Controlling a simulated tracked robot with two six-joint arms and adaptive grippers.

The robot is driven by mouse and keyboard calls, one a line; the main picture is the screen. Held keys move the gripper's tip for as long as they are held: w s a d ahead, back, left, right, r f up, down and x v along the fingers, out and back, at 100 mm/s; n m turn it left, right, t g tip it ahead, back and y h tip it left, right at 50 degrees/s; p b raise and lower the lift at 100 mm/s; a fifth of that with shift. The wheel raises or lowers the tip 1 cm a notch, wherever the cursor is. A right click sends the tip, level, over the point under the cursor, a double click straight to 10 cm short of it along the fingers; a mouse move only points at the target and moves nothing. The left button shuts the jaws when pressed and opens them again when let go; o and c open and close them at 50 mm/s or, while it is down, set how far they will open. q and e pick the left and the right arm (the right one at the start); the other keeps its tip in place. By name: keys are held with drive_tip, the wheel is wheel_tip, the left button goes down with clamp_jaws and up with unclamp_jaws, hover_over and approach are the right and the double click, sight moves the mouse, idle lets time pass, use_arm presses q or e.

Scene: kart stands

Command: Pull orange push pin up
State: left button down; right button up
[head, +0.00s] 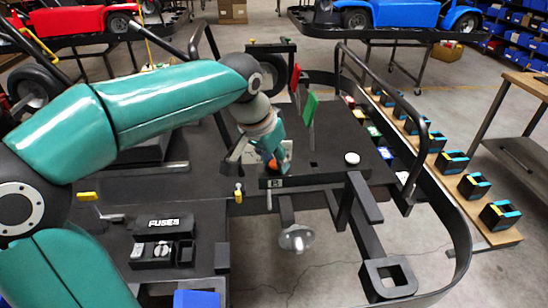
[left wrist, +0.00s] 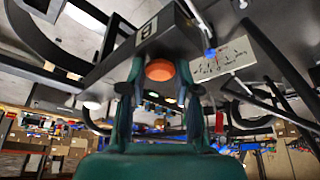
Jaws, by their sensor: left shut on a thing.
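The orange push pin (head: 271,164) is a small orange knob at the front edge of the dark kart panel (head: 330,140), partly hidden by my fingers. My left gripper (head: 274,158) reaches down to it from the left and is shut on it. In the left wrist view the pin shows as a round orange disc (left wrist: 160,70) between the two fingers of the left gripper (left wrist: 160,78), close to the dark panel. How far the pin stands out cannot be told. My right gripper is in neither view.
A green lever (head: 309,109) and a red lever (head: 295,77) stand behind the gripper. A white round knob (head: 352,158) is to the right. A yellow-topped pin (head: 238,190) is just left. A black fuse box (head: 163,224) lies at front left. A curved kart rail surrounds the right side.

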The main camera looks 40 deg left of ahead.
use_arm(q)
drive_tip(key=shift+r+p, duration=0.3)
drive_tip(key=shift+r, duration=0.25)
drive_tip(key=c, duration=0.7)
unclamp_jaws()
drive_tip(key=shift+c, duration=0.2)
drive_tip(key=v, duration=1.1)
drive_tip(key=shift+s+r, duration=0.2)
drive_tip(key=shift+r, duration=0.15)
